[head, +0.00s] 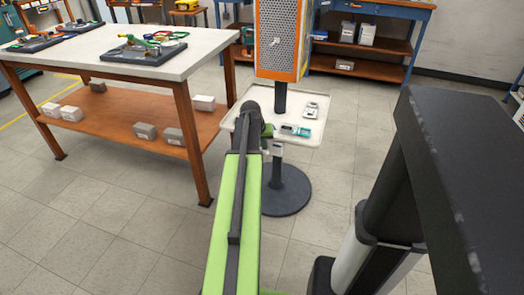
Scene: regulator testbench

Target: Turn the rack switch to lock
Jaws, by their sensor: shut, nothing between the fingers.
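An orange-sided cabinet (303,40) with a grey perforated front stands on a dark post at the top centre of the head view. A small light fitting (275,42) sits on its front. It may be the rack switch, but it is too small to tell its position or any lock marking. My green and black arm reaches up from the bottom centre to a dark joint below and left of the cabinet. Nothing of mine is seen touching the cabinet.
A white tray (316,136) below the cabinet holds a teal device (296,131) and a pale device (311,109). Its round dark base (287,193) stands on the floor. A workbench (120,68) is at left, a blue-framed shelf (385,45) behind. Floor between is clear.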

